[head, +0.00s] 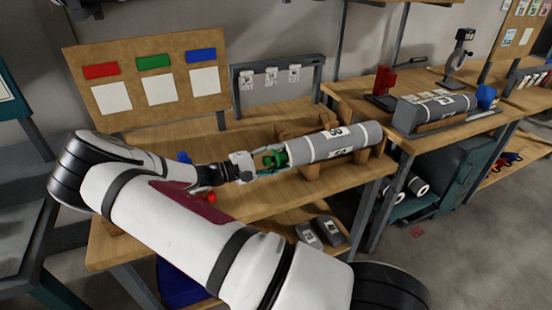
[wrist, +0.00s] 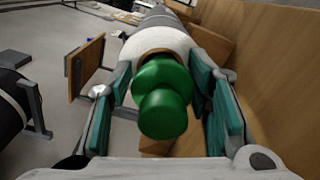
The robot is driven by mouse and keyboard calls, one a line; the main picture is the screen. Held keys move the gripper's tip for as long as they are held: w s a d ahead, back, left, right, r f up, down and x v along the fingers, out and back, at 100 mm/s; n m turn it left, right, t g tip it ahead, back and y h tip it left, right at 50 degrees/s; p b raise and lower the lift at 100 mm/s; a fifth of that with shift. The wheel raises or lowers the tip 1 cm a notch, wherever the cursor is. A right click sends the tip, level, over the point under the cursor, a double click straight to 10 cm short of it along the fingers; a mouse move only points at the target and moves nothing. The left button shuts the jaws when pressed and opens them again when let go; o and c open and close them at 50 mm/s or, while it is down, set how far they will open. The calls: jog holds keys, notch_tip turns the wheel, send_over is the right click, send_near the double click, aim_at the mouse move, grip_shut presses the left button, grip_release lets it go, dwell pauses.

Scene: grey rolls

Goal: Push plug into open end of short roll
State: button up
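A grey roll (head: 335,143) with pale bands and printed labels lies in a wooden cradle (head: 370,157) on the near table. Its white-banded end (wrist: 150,42) faces my gripper (head: 270,161). The green plug (head: 278,158) is at this end, lined up with the roll's opening. In the wrist view the plug (wrist: 163,100) shows a wide disc with a round knob nearer me; its far part is hidden. My gripper's teal fingers (wrist: 163,85) stand on both sides of the plug, with gaps beside the knob. They look open; contact at the fingertips is unclear.
A red object (head: 210,197) and a blue one (head: 184,157) are by my arm on the table. A board (head: 150,75) with red, green and blue strips stands behind. Another grey roll with a blue plug (head: 486,96) lies on the right table.

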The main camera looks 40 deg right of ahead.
jog(key=shift+o, duration=1)
jog(key=v, duration=1.2)
